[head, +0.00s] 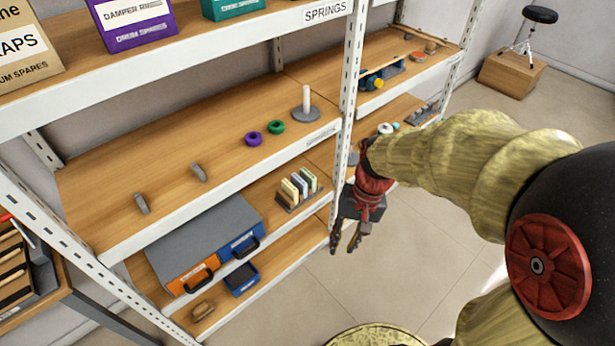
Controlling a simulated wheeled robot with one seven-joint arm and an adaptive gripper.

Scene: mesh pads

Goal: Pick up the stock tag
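No single item can be made out with certainty as the stock tag. Several upright cards (297,185), pale yellow, blue and green, stand in a small holder (285,206) on the middle shelf, and a tag may be among them; their print is too small to read. My gripper (345,246) hangs fingers down in front of the shelving, to the right of and lower in the picture than the cards. Its two dark fingers are apart, with nothing seen between them. It touches nothing that I can see.
The shelf above holds two grey clips (141,204), a purple ring (253,139), a green ring (276,127) and a peg on a round base (306,104). Orange and blue cases (240,243) lie left of the cards. A white upright (348,100) divides the bays. Floor is clear below my gripper.

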